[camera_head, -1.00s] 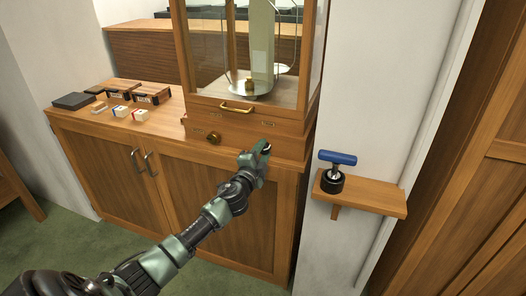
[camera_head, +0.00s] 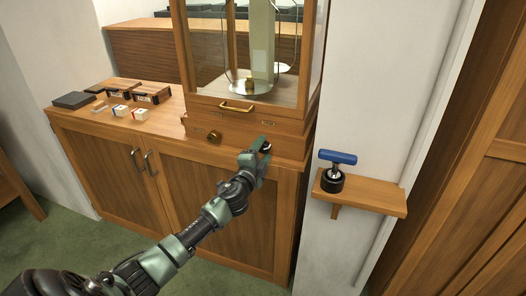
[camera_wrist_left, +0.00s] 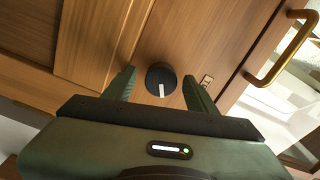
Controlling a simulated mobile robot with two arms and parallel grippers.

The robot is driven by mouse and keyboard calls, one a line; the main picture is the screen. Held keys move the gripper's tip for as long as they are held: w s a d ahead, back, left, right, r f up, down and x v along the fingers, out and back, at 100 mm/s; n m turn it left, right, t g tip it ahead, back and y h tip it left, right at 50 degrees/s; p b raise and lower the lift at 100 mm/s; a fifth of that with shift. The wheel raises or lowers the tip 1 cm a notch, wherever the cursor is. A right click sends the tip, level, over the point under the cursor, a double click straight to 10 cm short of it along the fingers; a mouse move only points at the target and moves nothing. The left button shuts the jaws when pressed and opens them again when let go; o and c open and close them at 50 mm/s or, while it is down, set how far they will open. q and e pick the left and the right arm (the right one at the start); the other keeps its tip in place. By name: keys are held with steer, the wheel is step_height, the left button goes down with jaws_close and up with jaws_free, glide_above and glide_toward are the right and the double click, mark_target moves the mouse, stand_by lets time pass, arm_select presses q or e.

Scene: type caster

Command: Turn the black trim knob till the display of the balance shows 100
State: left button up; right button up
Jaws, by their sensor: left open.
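The balance (camera_head: 247,122) is a wooden case with glass panes on a cabinet. The black trim knob (camera_wrist_left: 160,80) is round, with a white mark pointing towards the bottom of the left wrist view. My left gripper (camera_head: 261,149) is at the lower right of the case front. In the wrist view its open fingers are on either side of the knob, with gaps visible. In the head view the gripper partly hides the knob. A small plate (camera_wrist_left: 207,80) lies right of the knob in the wrist view; I cannot read a number. My right gripper is not in view.
A blue-handled tool (camera_head: 337,159) stands on a wall shelf (camera_head: 378,195) at right.

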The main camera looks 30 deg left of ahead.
arm_select(q)
steer(key=v, duration=0.7)
steer(key=shift+s, duration=0.35)
steer(key=s+d+f+n+g+h, duration=0.1)
steer(key=s+f+n+g, duration=0.3)
steer(key=f, duration=0.9)
steer(key=s+d+f+m+g, duration=0.15)
steer(key=s+f, duration=0.45)
steer(key=f, duration=0.6)
steer(key=s+f+n+g+h, duration=0.1)
steer(key=s+f+n+g, duration=0.15)
steer(key=s+f, duration=0.7)
steer(key=s+d+f+n+g, duration=0.1)
steer(key=s+d+f+g, duration=0.1)
steer(key=s+d+f, duration=0.3)
steer(key=s+d+f+n+g+h, duration=0.1)
steer(key=s+d+f, duration=0.4)
steer(key=s+f, duration=0.6)
steer(key=s+d+f+n+g+h, duration=0.1)
steer(key=s+d+f+g, duration=0.4)
steer(key=s, duration=1.3)
step_height(320, 180, down, 4)
steer(key=shift+s+r+n, duration=0.15)
steer(key=shift+n, duration=0.75)
